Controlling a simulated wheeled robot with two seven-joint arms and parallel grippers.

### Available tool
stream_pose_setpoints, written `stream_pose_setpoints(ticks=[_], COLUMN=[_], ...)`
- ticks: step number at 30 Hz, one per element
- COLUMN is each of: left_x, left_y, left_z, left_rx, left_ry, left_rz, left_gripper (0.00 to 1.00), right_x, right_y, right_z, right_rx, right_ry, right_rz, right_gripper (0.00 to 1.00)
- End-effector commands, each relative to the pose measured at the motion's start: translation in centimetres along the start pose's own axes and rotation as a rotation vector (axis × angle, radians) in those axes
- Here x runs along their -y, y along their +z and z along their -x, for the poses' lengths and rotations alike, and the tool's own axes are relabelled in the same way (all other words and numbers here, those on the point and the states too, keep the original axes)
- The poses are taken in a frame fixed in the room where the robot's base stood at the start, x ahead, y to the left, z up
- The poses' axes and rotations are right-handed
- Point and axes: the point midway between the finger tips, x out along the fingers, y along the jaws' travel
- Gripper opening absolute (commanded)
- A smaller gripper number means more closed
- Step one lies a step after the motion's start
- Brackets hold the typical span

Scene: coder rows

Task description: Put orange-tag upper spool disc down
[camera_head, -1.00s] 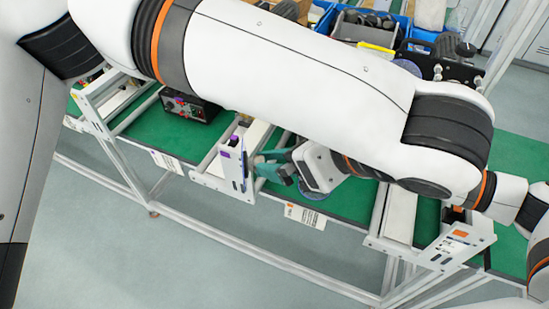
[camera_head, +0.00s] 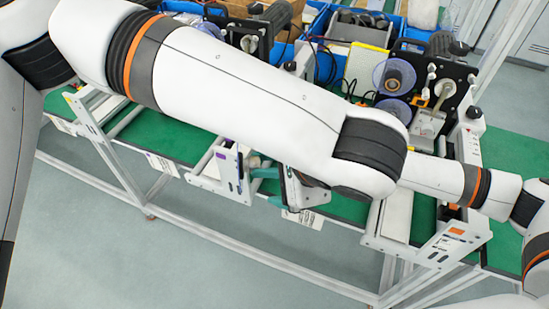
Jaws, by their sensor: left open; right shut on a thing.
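An upright machine at the back right carries an upper spool disc (camera_head: 380,75), round, bluish and see-through. A second bluish disc (camera_head: 393,110) is partly visible below it. An orange tag (camera_head: 457,231) is on the white bracket at the front right. My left arm crosses the picture and hides much of the table. The jaws of my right arm are hidden, as is whatever they hold.
The green-topped table (camera_head: 180,137) has a pale metal frame. Blue bins (camera_head: 322,62) and a yellow-edged box (camera_head: 368,63) stand at the back. A white label card (camera_head: 304,218) hangs at the front edge. The grey floor in front is clear.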

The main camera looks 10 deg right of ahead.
Motion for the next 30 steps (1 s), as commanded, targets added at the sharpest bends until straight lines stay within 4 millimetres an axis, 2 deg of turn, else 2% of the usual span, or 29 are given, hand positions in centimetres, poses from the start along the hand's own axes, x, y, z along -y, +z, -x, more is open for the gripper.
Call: stream_pose_setpoints(ticks=[3, 8, 21, 25, 30], left_x=[0.1, 0.1, 0.1, 0.1, 0.1], left_y=[-0.1, -0.1, -0.1, -0.1, -0.1], left_z=[-0.3, -1.5, -9.4, -11.0, -12.1], left_rx=[0.000, -0.002, -0.002, -0.001, 0.000], left_ry=[-0.003, -0.004, -0.004, -0.004, -0.003], left_rz=[-0.069, -0.090, -0.088, -0.087, -0.087], left_gripper=[1.00, 1.00, 1.00, 1.00, 1.00], right_x=[0.0, 0.0, 0.0, 0.0, 0.0], right_y=[0.0, 0.0, 0.0, 0.0, 0.0], right_z=[0.0, 0.0, 0.0, 0.0, 0.0], right_rx=[0.000, 0.000, 0.000, 0.000, 0.000], right_ry=[0.000, 0.000, 0.000, 0.000, 0.000], right_rz=[0.000, 0.000, 0.000, 0.000, 0.000], right_gripper=[0.00, 0.00, 0.00, 0.00, 0.00])
